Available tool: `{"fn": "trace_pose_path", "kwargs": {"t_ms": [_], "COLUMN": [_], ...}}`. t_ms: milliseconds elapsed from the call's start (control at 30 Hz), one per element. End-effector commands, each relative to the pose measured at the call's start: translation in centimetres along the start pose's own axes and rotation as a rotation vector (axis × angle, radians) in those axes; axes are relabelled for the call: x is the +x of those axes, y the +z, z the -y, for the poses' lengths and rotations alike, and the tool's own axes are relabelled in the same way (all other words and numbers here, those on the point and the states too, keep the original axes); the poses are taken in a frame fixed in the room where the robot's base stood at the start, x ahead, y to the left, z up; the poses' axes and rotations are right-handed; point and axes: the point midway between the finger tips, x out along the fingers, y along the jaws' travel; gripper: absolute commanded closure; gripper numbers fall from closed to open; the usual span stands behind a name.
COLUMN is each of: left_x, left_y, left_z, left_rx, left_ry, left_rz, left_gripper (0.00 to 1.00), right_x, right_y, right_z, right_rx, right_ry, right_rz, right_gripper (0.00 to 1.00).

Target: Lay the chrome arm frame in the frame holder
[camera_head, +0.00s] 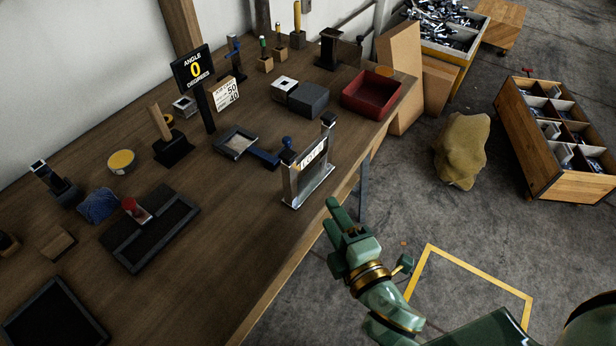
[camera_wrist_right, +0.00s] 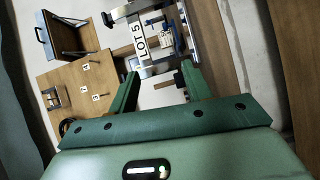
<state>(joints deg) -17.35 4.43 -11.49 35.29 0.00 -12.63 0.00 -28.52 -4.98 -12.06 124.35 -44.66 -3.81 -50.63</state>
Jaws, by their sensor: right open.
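The chrome arm frame (camera_head: 291,186) stands upright near the table's front edge, with black pieces on top and a white label. In the right wrist view its "LOT 5" label (camera_wrist_right: 138,40) shows beyond the fingertips. My right gripper (camera_head: 333,215) is open and empty, just off the table's front edge, to the lower right of the frame and apart from it. Its two fingers also show in the right wrist view (camera_wrist_right: 160,86). I cannot tell for sure which fixture is the frame holder; a black tray-like fixture (camera_head: 178,237) lies at left on the table. My left gripper is out of view.
A blue clamp fixture (camera_head: 262,156) lies just left of the frame. A red bin (camera_head: 372,95) and a dark block (camera_head: 308,99) stand behind it. An angle sign (camera_head: 193,70) stands further left. Floor right of the table is open, with a sack (camera_head: 462,150) and wooden crate (camera_head: 548,165).

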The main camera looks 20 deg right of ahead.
Motion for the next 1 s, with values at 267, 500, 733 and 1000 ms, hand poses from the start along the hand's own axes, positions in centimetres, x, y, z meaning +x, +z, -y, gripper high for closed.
{"fn": "trace_pose_path", "kwargs": {"t_ms": [267,500,733,1000], "left_x": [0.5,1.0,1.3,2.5], "left_y": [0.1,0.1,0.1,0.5], "left_z": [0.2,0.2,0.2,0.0], "left_rx": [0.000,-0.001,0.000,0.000], "left_ry": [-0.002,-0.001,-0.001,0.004], "left_rz": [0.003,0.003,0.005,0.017], "left_gripper": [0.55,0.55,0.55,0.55], "right_x": [3.5,9.1,11.3,15.3], "right_y": [0.5,0.6,0.7,1.2], "right_z": [-3.4,-3.5,-3.6,-3.7], "right_rx": [-0.073,-0.069,-0.068,-0.067], "right_ry": [0.078,0.074,0.071,0.070], "right_rz": [0.013,0.014,0.015,0.014], "right_gripper": [0.51,0.51,0.51,0.51]}}
